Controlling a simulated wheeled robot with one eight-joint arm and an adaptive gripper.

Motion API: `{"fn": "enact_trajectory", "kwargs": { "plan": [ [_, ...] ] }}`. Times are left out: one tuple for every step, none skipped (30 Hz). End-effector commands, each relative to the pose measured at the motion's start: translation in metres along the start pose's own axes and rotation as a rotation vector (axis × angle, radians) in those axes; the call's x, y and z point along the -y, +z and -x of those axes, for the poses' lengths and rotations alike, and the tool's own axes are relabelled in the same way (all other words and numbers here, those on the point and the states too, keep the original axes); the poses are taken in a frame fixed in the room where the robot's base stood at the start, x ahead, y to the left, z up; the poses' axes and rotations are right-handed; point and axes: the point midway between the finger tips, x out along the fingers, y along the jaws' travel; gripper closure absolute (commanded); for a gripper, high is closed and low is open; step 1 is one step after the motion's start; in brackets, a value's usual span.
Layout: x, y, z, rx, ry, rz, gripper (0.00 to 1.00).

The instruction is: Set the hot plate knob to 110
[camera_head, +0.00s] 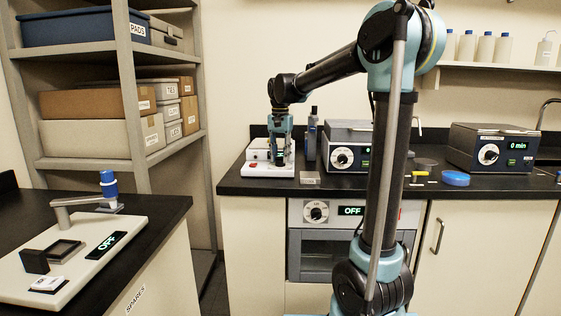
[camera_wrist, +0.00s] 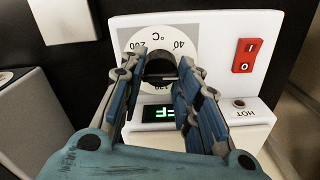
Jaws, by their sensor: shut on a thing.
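The hot plate (camera_head: 257,171) is a low white unit on the back bench; its white panel also shows in the wrist view (camera_wrist: 260,72). Its dark knob (camera_wrist: 160,67) sits in a grey-and-white dial marked in °C, with 40 legible and other marks partly covered. My gripper (camera_wrist: 162,78) is shut on the knob, one blue-padded finger on each side. In the head view my gripper (camera_head: 278,158) points down over the unit and hides the knob. A green-lit display (camera_wrist: 163,113) is partly hidden by the fingers; its letters look like the end of OFF.
A red switch (camera_wrist: 244,55) and a HOT lamp (camera_wrist: 239,103) are beside the dial. A grey box with a dial (camera_head: 344,158) stands to the right. An oven (camera_head: 330,248) is below; a profiler (camera_head: 75,255) stands at left.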

Motion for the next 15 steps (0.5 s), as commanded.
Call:
{"fn": "enact_trajectory", "kwargs": {
  "plan": [
    [-0.0001, -0.0005, 0.0001, -0.001, 0.000, -0.046, 0.98],
    [-0.0001, -0.0005, 0.0001, -0.001, 0.000, -0.077, 0.98],
    [0.0000, -0.0005, 0.0001, -0.001, 0.000, -0.120, 0.98],
    [0.0000, -0.0005, 0.0001, -0.001, 0.000, -0.151, 0.98],
    [0.0000, -0.0005, 0.0001, -0.001, 0.000, -0.182, 0.98],
    [0.0000, -0.0004, 0.0001, -0.001, 0.000, -0.223, 0.98],
    [0.0000, -0.0005, 0.0001, -0.001, 0.000, -0.255, 0.98],
    [0.0000, -0.0004, 0.0001, -0.001, 0.000, -0.286, 0.98],
    [0.0000, -0.0004, 0.0001, -0.001, 0.000, -0.326, 0.98],
    [0.0000, -0.0004, 0.0001, -0.001, 0.000, -0.357, 0.98],
    [0.0001, -0.0004, 0.0001, -0.001, 0.000, -0.388, 0.98],
    [0.0001, -0.0004, 0.0001, -0.001, 0.000, -0.429, 0.98],
    [0.0001, -0.0004, 0.0001, -0.001, 0.000, -0.458, 0.98],
    [0.0001, -0.0004, 0.0001, -0.001, 0.000, -0.485, 0.98],
    [0.0001, -0.0004, 0.0001, -0.001, 0.000, -0.516, 0.98]
  ]
}}
